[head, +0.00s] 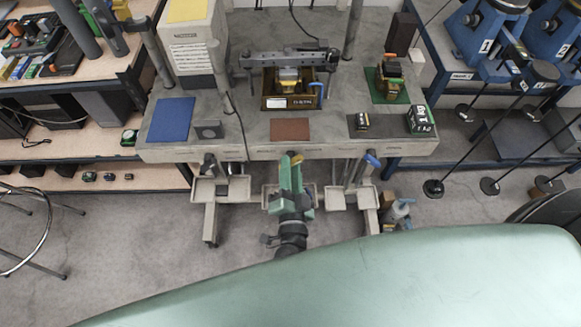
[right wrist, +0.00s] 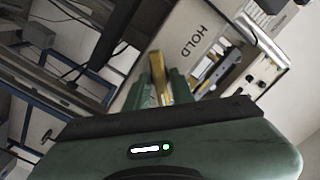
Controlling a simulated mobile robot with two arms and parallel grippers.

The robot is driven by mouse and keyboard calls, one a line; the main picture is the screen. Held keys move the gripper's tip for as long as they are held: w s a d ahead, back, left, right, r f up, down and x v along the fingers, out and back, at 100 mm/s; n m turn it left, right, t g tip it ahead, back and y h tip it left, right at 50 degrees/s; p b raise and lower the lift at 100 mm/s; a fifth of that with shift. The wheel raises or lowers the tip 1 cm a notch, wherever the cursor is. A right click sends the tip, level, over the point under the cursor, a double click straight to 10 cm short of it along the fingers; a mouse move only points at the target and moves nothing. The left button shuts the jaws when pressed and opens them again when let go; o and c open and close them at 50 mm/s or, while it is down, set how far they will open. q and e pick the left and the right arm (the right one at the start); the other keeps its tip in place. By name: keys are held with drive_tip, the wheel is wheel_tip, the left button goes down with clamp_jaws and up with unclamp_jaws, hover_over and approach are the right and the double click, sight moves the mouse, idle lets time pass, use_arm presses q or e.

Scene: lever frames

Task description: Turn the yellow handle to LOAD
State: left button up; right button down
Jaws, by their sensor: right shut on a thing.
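The yellow handle (right wrist: 157,77) stands between the two green fingers of my right gripper (right wrist: 163,88) in the right wrist view. The fingers are shut on it. Only a small yellow bit of the handle (head: 297,158) shows beside the fingers there. My left gripper is in neither view.
The grey workbench (head: 230,150) carries a blue mat (head: 171,119), a brown mat (head: 290,129) and a wooden box (head: 289,102). A blue-tipped lever (head: 372,160) is at the front edge to the right. Small trays (head: 238,187) hang below. Shelves stand at left.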

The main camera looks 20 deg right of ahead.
drive_tip(key=c, duration=1.4)
unclamp_jaws()
drive_tip(key=b+v, duration=0.2)
drive_tip(key=v, duration=0.6)
drive_tip(key=shift+w, duration=0.1)
